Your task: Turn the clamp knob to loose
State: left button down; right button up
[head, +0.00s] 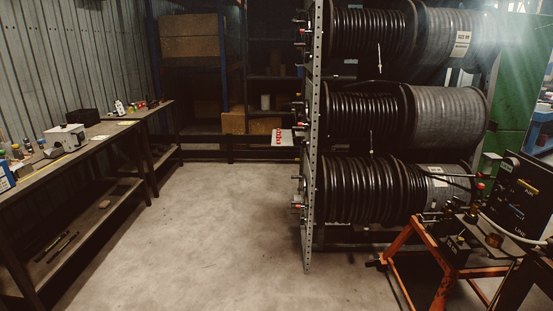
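No knob can be surely picked out as the clamp knob. An orange-framed stand (399,246) at the lower right carries dark equipment with small fittings and a dark panel (517,197) with pale lettering. A small red part (480,186) shows beside that panel, too small to tell what it is. A small grey-white machine (65,138) sits on the left workbench; no knob is clear on it. Neither of my grippers is in view.
A tall rack (313,150) holds several big hose reels (365,110) right of centre. A long workbench (90,150) with small items runs along the left wall. Shelves with boxes (195,38) stand at the back. The concrete floor (205,225) between is clear.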

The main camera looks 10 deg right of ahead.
aim_at(459, 202)
jog(key=i+z, duration=0.2)
jog(key=i, duration=0.45)
jog(key=i+z, duration=0.25)
jog(key=i, duration=0.35)
jog(key=i+z, duration=0.2)
jog(key=i, duration=0.45)
jog(key=i+j+z, duration=0.25)
jog(key=i, duration=0.4)
jog(key=i+z, duration=0.25)
jog(key=z, duration=0.2)
jog(key=i+z, duration=0.25)
jog(key=z, duration=0.15)
